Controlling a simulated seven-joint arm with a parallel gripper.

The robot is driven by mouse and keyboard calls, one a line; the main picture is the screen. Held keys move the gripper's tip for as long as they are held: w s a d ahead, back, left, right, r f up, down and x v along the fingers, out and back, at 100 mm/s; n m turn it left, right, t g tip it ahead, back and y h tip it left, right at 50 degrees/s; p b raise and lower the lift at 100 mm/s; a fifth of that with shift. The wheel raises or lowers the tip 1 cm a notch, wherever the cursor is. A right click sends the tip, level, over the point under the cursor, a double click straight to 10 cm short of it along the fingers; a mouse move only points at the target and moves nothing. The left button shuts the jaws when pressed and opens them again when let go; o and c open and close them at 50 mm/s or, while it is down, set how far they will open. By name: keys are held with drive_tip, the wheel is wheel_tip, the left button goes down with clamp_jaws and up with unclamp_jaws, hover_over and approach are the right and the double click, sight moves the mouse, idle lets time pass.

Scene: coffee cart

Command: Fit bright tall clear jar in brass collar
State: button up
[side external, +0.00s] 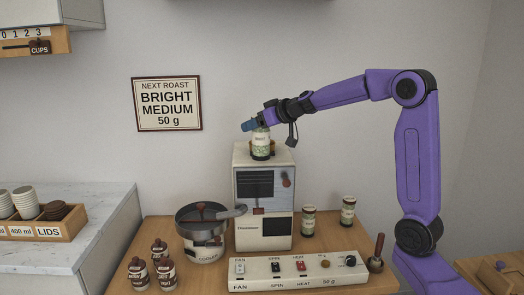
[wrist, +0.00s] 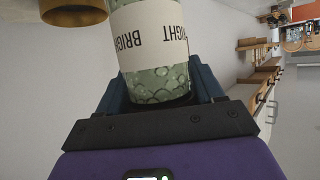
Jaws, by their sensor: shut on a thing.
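The clear jar (wrist: 158,60) holds pale green beans and has a white label reading BRIGHT. My gripper (wrist: 160,88) is shut on it, with a blue finger on each side. In the side external view, my gripper (side external: 251,125) holds the jar (side external: 260,142) at the top of the white roaster (side external: 242,215). The brass collar (wrist: 75,14) shows at the top left of the wrist view, beside the jar, with a gap between them in the picture. In the side view the jar partly hides the collar, so I cannot tell whether they touch.
Two similar jars (side external: 308,222) (side external: 348,211) stand on the wooden table right of the roaster. A cooler pan (side external: 202,240) stands left, with several small brown-topped containers (side external: 138,272) in front. A switch panel (side external: 298,270) lies along the front.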

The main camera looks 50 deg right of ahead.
drive_tip(key=s+d+r+n+y, duration=0.2)
drive_tip(key=s+d+r, duration=0.1)
drive_tip(key=d+r, duration=0.55)
drive_tip(key=w+d+f, duration=0.3)
drive_tip(key=w+f, duration=0.8)
drive_tip(key=w, duration=0.2)
drive_tip(key=shift+d, duration=0.15)
drive_tip(key=shift+w+f, duration=0.1)
drive_tip(key=o, duration=1.4)
drive_tip(key=shift+f, duration=0.15)
